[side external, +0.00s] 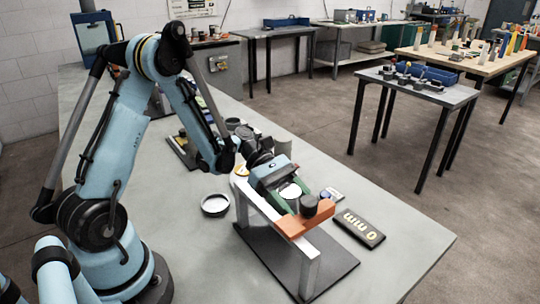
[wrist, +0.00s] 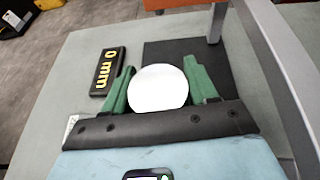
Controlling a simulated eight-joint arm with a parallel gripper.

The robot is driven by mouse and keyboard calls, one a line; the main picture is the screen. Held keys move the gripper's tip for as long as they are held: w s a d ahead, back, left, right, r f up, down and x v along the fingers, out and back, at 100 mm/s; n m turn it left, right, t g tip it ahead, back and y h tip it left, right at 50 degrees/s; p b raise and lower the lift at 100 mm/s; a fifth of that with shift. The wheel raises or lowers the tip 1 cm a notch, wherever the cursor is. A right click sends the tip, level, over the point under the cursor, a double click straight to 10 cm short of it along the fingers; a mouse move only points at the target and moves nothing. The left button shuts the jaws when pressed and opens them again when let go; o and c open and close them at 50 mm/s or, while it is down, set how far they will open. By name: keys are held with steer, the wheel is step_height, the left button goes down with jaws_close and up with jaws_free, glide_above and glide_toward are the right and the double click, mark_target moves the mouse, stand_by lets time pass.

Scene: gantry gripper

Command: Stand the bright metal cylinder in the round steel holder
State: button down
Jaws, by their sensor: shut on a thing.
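My gripper (side external: 289,195) has green fingers and is shut on the bright metal cylinder (side external: 291,191). In the wrist view the cylinder (wrist: 158,88) shows as a bright round face between the two green fingers of my gripper (wrist: 159,70). Its lower part is hidden, so I cannot tell its height above the base. A round steel holder (side external: 215,204), a shallow open ring, stands on the table left of the gantry, apart from my gripper. The holder is not seen in the wrist view.
A gantry with grey posts (side external: 311,265) and an orange crossbar (side external: 304,219) stands on a black base plate (side external: 338,262), close to my gripper. A black "0 mm" block (side external: 359,228) lies to the right. The table front is clear.

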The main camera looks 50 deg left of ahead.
step_height(320, 180, up, 9)
steer(key=shift+f, duration=0.1)
steer(key=shift+w+r, duration=0.15)
steer(key=shift+r, duration=0.5)
steer(key=w+a+r+n+t+y, duration=0.1)
steer(key=a+r+n+t+y, duration=0.1)
steer(key=r+n+t+y, duration=0.2)
steer(key=w+a+r+n+t+y, duration=0.2)
steer(key=r+n+t+y, duration=0.3)
steer(key=r+n+t, duration=0.2)
step_height(320, 180, up, 3)
steer(key=shift+a+f+n+t, duration=0.1)
steer(key=shift+a+n+t, duration=0.25)
steer(key=shift+n, duration=0.85)
steer(key=s+d+f+m+g+h, duration=0.1)
steer(key=f+m+g+h, duration=0.2)
steer(key=f+m, duration=0.1)
steer(key=d+f+m+g+h, duration=0.2)
steer(key=f+m+g+h, duration=0.1)
steer(key=f+m+g, duration=0.1)
steer(key=s+d+f+m+g+h, duration=0.1)
steer(key=f+m+g+h, duration=0.2)
steer(key=f+m+g, duration=0.1)
steer(key=shift+s+d+f+m, duration=0.3)
steer(key=shift+d+f+m, duration=0.1)
steer(key=shift+f, duration=0.35)
steer(key=shift+s+f+m+g, duration=0.3)
steer(key=shift+s+m+g, duration=0.1)
steer(key=shift+g, duration=0.05)
